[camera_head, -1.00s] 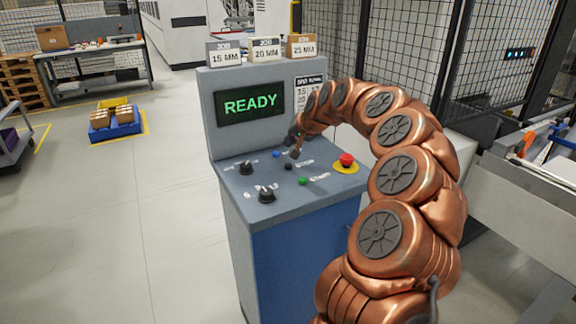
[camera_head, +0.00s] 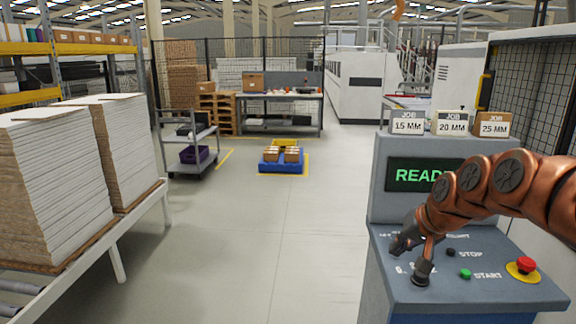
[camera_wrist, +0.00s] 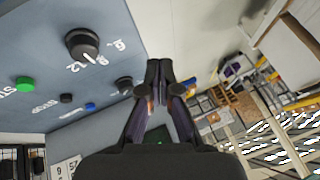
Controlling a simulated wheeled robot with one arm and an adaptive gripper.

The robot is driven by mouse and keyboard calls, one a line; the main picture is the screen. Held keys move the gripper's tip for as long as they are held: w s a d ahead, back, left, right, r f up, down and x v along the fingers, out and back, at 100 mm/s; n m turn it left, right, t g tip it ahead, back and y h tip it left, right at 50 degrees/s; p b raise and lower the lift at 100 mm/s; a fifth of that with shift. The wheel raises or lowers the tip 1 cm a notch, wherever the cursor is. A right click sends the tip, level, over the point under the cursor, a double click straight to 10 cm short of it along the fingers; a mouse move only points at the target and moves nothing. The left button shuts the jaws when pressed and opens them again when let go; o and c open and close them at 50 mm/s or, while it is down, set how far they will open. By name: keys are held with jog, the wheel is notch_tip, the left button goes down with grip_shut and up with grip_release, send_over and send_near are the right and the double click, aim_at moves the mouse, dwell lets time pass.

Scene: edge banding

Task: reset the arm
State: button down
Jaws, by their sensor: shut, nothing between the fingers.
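My copper arm reaches in from the right in the head view, over a grey control console (camera_head: 395,262). My gripper (camera_head: 408,246) is above the left part of the console's panel, near the black knobs. In the wrist view my gripper (camera_wrist: 159,68) has its two dark fingers together with nothing between them. A black knob (camera_wrist: 82,44) lies to its left there, apart from the fingers. The same view shows a green button (camera_wrist: 24,84). My arm covers part of the green "READY" screen (camera_head: 410,176).
The panel carries a red emergency button (camera_head: 525,265) on yellow and a green start button (camera_head: 465,273). Stacked boards (camera_head: 50,185) lie on a rack at left. The floor (camera_head: 265,230) between is clear.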

jog(key=s+a+f+n+g, duration=0.15)
jog(key=s+a, duration=0.25)
jog(key=s, duration=0.4)
jog(key=s+a+f+n+g, duration=0.1)
jog(key=s+a+f+g, duration=0.2)
jog(key=s, duration=0.5)
jog(key=s+f+g+h, duration=0.1)
jog(key=s+f, duration=0.2)
jog(key=s, duration=0.7)
jog(key=s+f+g+h, duration=0.1)
jog(key=s+f+g, duration=0.1)
jog(key=s, duration=0.9)
jog(key=shift+f+n+h, duration=0.3)
jog(key=shift+f+n, duration=0.15)
jog(key=shift+f, duration=0.1)
